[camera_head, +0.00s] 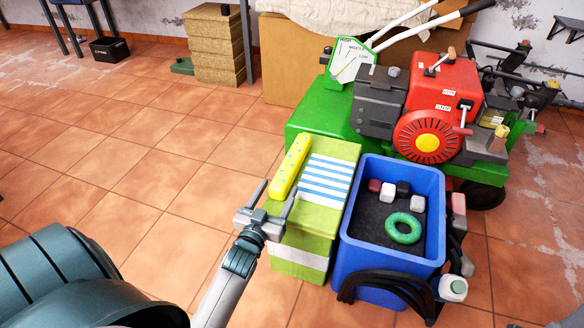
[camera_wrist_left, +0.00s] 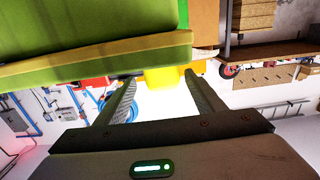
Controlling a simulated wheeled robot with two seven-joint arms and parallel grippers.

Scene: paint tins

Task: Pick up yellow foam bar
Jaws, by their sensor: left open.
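The yellow foam bar (camera_head: 290,165), speckled with small blue dots, lies on the left side of the top of a green box (camera_head: 318,218). A blue-and-white striped cloth (camera_head: 325,179) lies to its right. My left gripper (camera_head: 274,197) is open and empty at the box's near left edge, just short of the bar's near end. In the left wrist view the open fingers (camera_wrist_left: 157,80) show with the green box at upper left. A yellow patch shows between them; I cannot tell if it is the bar. My right gripper is not in view.
A blue bin (camera_head: 352,218) right of the box holds a green ring (camera_head: 403,228) and several small blocks. A green and red machine (camera_head: 428,120) stands behind. Dark curved handles (camera_head: 385,281) lie at the bin's front. The tiled floor (camera_head: 150,185) on the left is clear.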

